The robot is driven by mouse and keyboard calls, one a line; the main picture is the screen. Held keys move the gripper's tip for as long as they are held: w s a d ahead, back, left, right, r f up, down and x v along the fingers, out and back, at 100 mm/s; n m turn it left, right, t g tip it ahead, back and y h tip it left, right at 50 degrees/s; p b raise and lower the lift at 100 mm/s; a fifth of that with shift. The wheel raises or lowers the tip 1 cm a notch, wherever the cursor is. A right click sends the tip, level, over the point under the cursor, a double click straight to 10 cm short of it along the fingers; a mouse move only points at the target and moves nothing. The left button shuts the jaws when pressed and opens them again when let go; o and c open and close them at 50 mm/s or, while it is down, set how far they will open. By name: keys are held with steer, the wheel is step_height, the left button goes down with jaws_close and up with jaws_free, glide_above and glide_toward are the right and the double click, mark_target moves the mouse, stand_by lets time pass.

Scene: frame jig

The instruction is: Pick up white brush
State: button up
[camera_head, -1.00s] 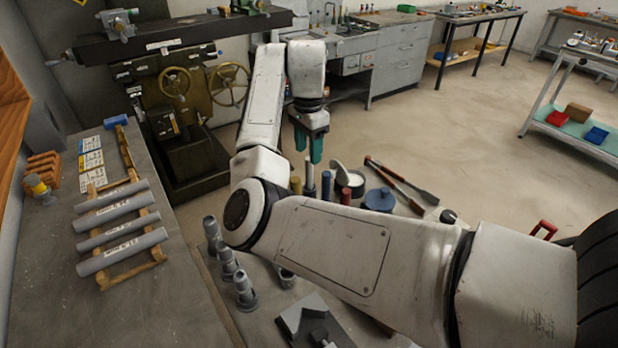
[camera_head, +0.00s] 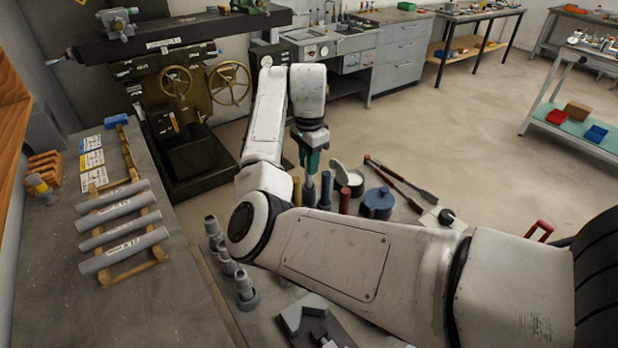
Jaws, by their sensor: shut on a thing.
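My gripper (camera_head: 312,172) points down with its teal fingers closed together over a group of upright coloured cylinders. It is shut on the top of a slim upright piece, which I take for the white brush. The fingers hide most of it, so its shape and bristles cannot be made out. A blue-grey cylinder (camera_head: 309,194) stands directly below the fingers. I cannot tell whether the brush stands in it or is clear of it.
A yellow cylinder (camera_head: 297,190) stands left of the fingers; another blue-grey cylinder (camera_head: 325,188) and a red one (camera_head: 345,200) stand right. Grey stepped fittings (camera_head: 245,287) stand nearer.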

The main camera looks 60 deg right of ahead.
jaws_close()
steer(key=shift+r, duration=0.1)
step_height(320, 180, up, 18)
stand_by(0.6)
steer(key=shift+d, duration=0.1)
stand_by(0.4)
